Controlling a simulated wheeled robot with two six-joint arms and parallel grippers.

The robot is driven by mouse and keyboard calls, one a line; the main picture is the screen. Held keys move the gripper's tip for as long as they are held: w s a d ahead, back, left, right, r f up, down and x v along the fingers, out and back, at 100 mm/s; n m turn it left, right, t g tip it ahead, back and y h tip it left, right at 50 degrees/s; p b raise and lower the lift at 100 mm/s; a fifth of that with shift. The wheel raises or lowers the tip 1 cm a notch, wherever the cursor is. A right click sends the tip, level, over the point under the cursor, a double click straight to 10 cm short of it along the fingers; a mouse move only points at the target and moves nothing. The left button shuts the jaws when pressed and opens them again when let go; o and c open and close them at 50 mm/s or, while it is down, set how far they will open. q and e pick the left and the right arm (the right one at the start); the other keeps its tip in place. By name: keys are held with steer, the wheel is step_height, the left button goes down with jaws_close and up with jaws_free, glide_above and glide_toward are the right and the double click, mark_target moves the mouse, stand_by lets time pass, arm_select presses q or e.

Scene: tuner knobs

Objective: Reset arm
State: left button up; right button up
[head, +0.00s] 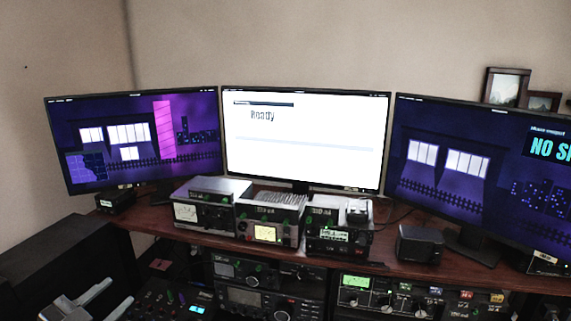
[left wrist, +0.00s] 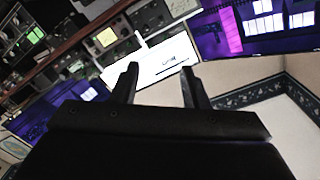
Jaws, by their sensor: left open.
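My left gripper (head: 97,303) shows at the bottom left of the head view, its grey fingers apart. In the left wrist view the two dark fingers of the left gripper (left wrist: 158,84) are spread with nothing between them. That view is tilted, with the radio gear beyond the fingers at the upper left. Three tuner boxes with meters and green-marked knobs stand on the desk: a left one (head: 205,215), a middle one (head: 268,231) and a right one (head: 341,238). The gripper is apart from them. My right gripper is in neither view.
A wooden desk (head: 395,266) carries a left monitor (head: 120,168), a white middle monitor (head: 300,120) reading "Ready" and a right monitor (head: 430,205). A small black speaker (head: 419,244) stands at right. More radios (head: 255,299) sit below the desk edge. Picture frames (head: 507,87) show behind the right monitor.

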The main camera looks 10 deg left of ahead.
arm_select(q)
steer(key=s+a+f+n+g+y, duration=0.4)
steer(key=s+f+n+g+y, duration=0.2)
steer(key=s+f+n+y, duration=0.6)
steer(key=s+d+f+m+g+h, duration=0.3)
steer(key=s+d+f+g+h, duration=0.55)
steer(key=d+f, duration=0.4)
step_height(320, 180, down, 26)
steer(key=s+b, duration=0.1)
steer(key=b, duration=0.1)
steer(key=s+d+f+g+b, duration=0.1)
steer(key=s+f+b, duration=0.1)
steer(key=s+f, duration=1.3)
step_height(320, 180, down, 4)
steer(key=shift+s+r+g, duration=0.1)
steer(key=shift+s+g, duration=0.15)
steer(key=shift+g, duration=0.1)
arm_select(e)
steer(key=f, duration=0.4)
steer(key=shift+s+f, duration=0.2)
